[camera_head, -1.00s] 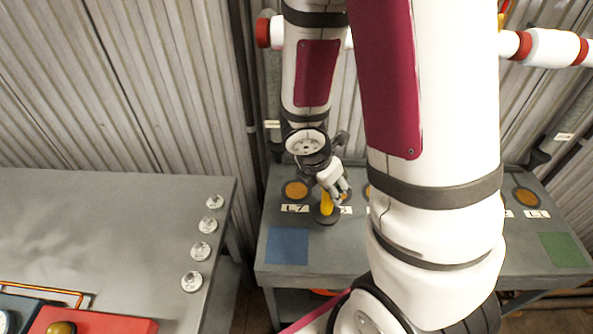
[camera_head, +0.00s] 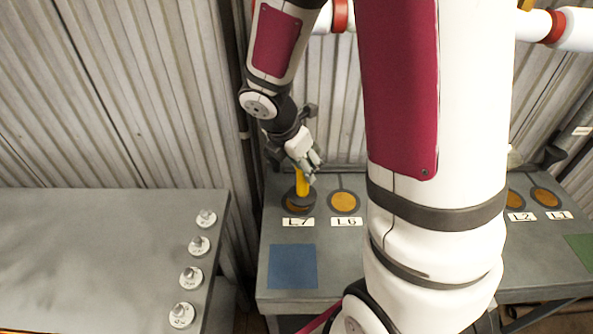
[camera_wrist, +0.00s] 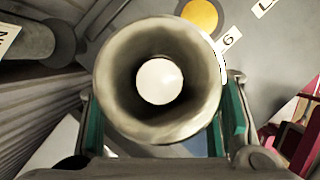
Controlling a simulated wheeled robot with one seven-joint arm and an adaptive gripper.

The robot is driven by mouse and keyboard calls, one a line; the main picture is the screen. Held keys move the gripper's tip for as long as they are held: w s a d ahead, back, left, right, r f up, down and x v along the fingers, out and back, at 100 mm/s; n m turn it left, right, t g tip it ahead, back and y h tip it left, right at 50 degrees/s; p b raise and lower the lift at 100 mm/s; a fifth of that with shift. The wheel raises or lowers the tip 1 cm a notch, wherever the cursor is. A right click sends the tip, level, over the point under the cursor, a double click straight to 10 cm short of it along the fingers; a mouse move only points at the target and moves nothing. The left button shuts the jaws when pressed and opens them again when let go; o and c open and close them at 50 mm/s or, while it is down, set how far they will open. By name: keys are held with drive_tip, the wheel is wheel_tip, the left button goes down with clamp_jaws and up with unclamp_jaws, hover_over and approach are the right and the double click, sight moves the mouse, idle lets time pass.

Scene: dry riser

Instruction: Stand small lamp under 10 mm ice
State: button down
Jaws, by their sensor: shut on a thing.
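A small lamp with a yellow body (camera_head: 302,181) and dark base stands upright in my gripper (camera_head: 304,168), over the orange disc marked L7 (camera_head: 298,209). The disc is mostly covered, and I cannot tell whether the base touches it. In the wrist view, the lamp's grey funnel-shaped head (camera_wrist: 160,128) with a pale round centre fills the middle, between my gripper's green pads (camera_wrist: 163,125). The gripper is shut on the lamp. I cannot read any 10 mm ice marking.
The orange L6 disc (camera_head: 344,202) is free, right of the lamp. L2 (camera_head: 515,201) and L1 (camera_head: 545,197) lie farther right; my arm hides the bench between. A blue square (camera_head: 293,267) lies in front. Several small round knobbed pieces (camera_head: 198,245) line the left table's edge.

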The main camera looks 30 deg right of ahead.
drive_tip(key=shift+w, duration=0.9)
drive_tip(key=shift+f, duration=1.85)
drive_tip(key=shift+f+b, duration=0.1)
drive_tip(key=shift+b, duration=0.25)
drive_tip(key=c, duration=0.6)
unclamp_jaws()
drive_tip(key=p+v, duration=0.2)
drive_tip(key=v, duration=1)
drive_tip(key=s+a+r+m+t+y, duration=0.2)
drive_tip(key=s+a+r+m, duration=0.2)
drive_tip(key=s+r+m, duration=0.3)
drive_tip(key=s+a+r+m+t+y, duration=0.2)
drive_tip(key=s+a+r+m, duration=0.1)
drive_tip(key=s+r+m, duration=0.4)
drive_tip(key=s+m, duration=0.3)
drive_tip(key=m, duration=0.3)
drive_tip(key=shift+a, duration=0.35)
